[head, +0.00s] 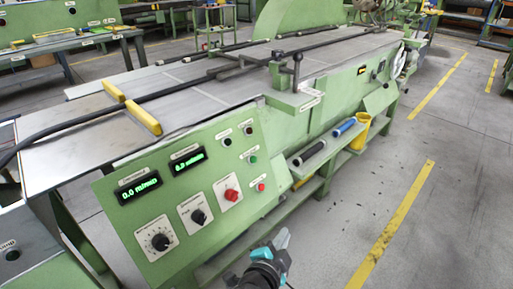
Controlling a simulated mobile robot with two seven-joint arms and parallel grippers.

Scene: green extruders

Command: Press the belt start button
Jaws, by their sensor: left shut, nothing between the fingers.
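A green control panel (118,208) is on the front of the machine, at lower left in the head view. A small green button (253,159) sits at its right side, with a small red button (261,187) below it. I cannot read their labels, so I cannot tell which one is the belt start button. My left gripper (281,241), dark with teal parts, is at the bottom centre, below and right of the panel, apart from the buttons. It is shut and empty. My right gripper is not in view.
The panel also holds two lit displays (139,188), black knobs (198,216) and a large red button (231,195). A black belt (80,124) runs along the machine bed. A lower shelf holds rolls (309,153) and a yellow container (360,131). Floor (340,215) at right is open.

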